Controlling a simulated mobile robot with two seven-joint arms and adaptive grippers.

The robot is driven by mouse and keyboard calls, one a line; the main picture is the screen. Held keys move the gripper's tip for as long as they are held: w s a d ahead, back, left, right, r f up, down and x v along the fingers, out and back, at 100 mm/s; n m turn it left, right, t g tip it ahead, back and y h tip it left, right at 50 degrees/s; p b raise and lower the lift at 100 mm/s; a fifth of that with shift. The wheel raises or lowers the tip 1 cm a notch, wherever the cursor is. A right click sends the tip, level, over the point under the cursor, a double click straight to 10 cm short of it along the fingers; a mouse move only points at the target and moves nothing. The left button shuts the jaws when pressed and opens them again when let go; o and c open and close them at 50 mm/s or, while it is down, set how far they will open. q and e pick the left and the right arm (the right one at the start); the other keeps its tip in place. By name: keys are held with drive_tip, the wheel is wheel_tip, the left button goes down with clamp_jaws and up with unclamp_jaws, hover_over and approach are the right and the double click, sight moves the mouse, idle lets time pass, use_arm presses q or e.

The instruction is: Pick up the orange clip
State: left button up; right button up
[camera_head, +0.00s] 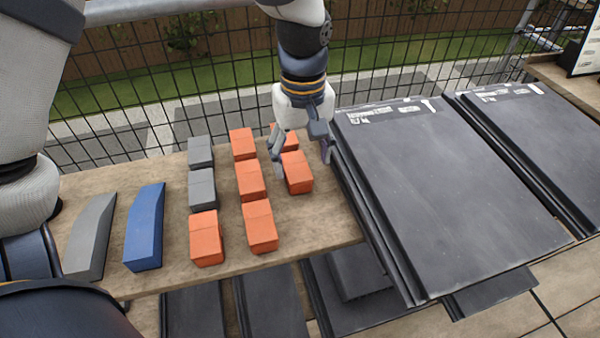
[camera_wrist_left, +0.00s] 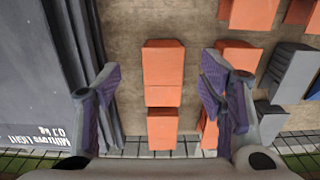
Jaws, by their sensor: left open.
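Several orange clips lie on the wooden board in the head view. One orange clip (camera_head: 297,172) lies at the right end of the group, and another (camera_head: 290,141) is behind it, partly hidden by my gripper. My left gripper (camera_head: 302,158) is open and empty, pointing down with its fingers over these two. In the left wrist view, the nearer orange clip (camera_wrist_left: 163,72) shows between the spread fingertips of my left gripper (camera_wrist_left: 163,82), with gaps on both sides. The farther orange clip (camera_wrist_left: 162,128) is deeper between the fingers. My right gripper is not in view.
Grey clips (camera_head: 202,188), a blue block (camera_head: 145,228) and a long grey block (camera_head: 90,238) share the wooden board (camera_head: 325,225). Dark roof tiles (camera_head: 450,180) stand close on the right. A wire fence (camera_head: 390,55) runs behind. The board's front right is clear.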

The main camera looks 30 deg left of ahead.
sight(300, 175)
use_arm(q)
drive_tip(key=f, duration=0.6)
drive_tip(key=shift+s+a+b, duration=0.1)
drive_tip(key=shift+a+b, duration=0.15)
drive_tip(key=shift+b, duration=0.05)
drive_tip(key=shift+r, duration=0.1)
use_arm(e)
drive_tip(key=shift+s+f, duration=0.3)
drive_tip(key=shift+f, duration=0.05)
use_arm(q)
drive_tip(key=c, duration=1.2)
wheel_tip(300, 175, up, 3)
drive_tip(key=shift+r+p, duration=0.2)
drive_tip(key=shift+p, duration=0.1)
drive_tip(key=d+r, duration=0.3)
drive_tip(key=d, duration=0.1)
drive_tip(key=s+d+r+p, duration=0.1)
drive_tip(key=d+r, duration=0.2)
drive_tip(key=d, duration=0.2)
drive_tip(key=s+d+r, duration=0.1)
drive_tip(key=d+r, duration=0.3)
drive_tip(key=d, duration=0.1)
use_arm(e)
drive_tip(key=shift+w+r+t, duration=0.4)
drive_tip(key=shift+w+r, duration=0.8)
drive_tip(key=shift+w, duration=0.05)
